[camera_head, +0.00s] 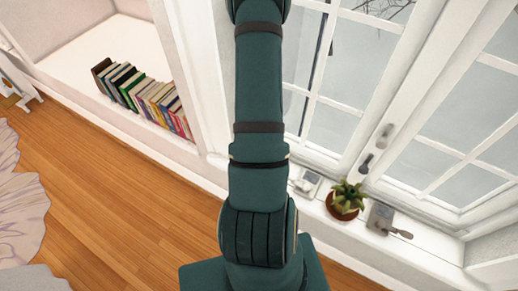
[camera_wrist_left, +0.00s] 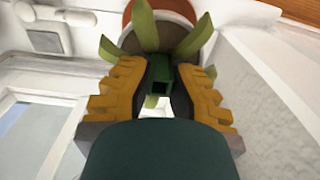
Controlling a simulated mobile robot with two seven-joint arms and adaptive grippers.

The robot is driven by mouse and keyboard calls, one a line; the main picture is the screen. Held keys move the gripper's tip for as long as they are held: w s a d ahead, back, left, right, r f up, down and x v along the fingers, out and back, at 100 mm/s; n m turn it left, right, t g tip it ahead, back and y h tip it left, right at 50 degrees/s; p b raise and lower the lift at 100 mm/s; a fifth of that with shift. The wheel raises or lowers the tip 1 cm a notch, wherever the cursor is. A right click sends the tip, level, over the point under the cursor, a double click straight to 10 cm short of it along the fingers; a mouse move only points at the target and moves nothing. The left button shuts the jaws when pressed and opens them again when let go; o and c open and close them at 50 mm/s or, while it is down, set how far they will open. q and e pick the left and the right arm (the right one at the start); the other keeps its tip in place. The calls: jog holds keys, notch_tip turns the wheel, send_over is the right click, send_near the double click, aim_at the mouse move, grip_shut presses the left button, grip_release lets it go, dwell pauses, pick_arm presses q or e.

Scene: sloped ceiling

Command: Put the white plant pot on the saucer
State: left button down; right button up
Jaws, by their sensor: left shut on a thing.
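A reddish-brown pot (camera_head: 342,211) with a spiky green plant stands on the windowsill in the head view. In the left wrist view, a pot with an orange rim (camera_wrist_left: 190,8), brown soil and a few green leaves shows at the top, partly hidden by my left gripper (camera_wrist_left: 158,82). The gripper's yellow-padded fingers reach in among the leaves and are shut on the plant; the exact contact is unclear. I cannot tell whether both views show the same plant. I make out no white pot and no saucer. My right gripper is not in view.
A window fills the right of the head view, its handle (camera_head: 366,163) near the plant. A metal latch (camera_head: 381,217) sits on the sill (camera_head: 430,257) beside the pot. Books (camera_head: 140,95) stand on a white ledge at upper left.

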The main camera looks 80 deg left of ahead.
pick_arm(q)
jog(key=shift+f, duration=1.25)
jog(key=c, duration=1.1)
grip_release()
jog(key=shift+b, duration=0.3)
jog(key=shift+r+p, duration=0.3)
jog(key=shift+r, duration=0.2)
notch_tip(320, 180, up, 11)
jog(key=p, duration=0.2)
jog(key=shift+r+p, duration=0.1)
jog(key=shift+p, duration=0.25)
jog(key=shift+w, duration=0.1)
